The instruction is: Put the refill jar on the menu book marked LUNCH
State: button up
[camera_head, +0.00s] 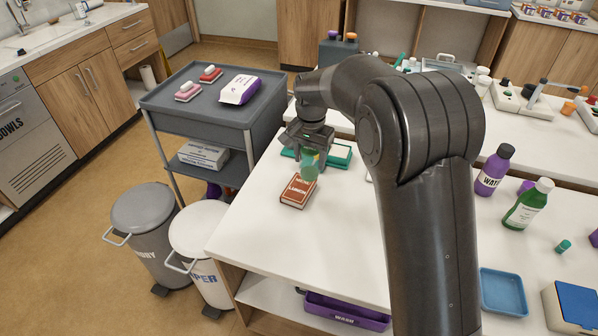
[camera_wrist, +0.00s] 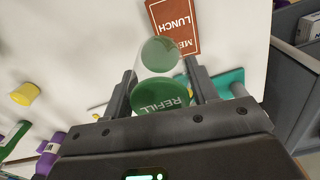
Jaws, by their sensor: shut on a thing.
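In the head view the greenish jar (camera_head: 309,164) hangs below my gripper (camera_head: 309,142), close to the far end of the menu book. The menu book (camera_head: 298,191) is brown-red with white lettering and lies flat on the white table. In the wrist view the menu book (camera_wrist: 180,27) reads MENU LUNCH, partly hidden behind the jar. I cannot tell whether the jar touches it.
A teal and white item (camera_head: 339,153) lies on the table just behind the jar. A grey cart (camera_head: 193,110) stands to the left of the table (camera_head: 262,225). A green bottle (camera_head: 528,205), a purple bottle (camera_head: 494,170) and a blue tray (camera_head: 503,291) are at right. The table is clear in front of the book.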

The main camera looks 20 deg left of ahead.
jog(key=shift+a+f, duration=0.5)
jog(key=shift+f, duration=0.45)
jog(key=shift+a+f, duration=0.5)
jog(key=shift+f, duration=0.5)
jog(key=shift+a+f, duration=0.5)
jog(key=shift+f, duration=0.45)
jog(key=o, duration=1)
jog(key=shift+f, duration=0.15)
jog(key=shift+c, duration=0.2)
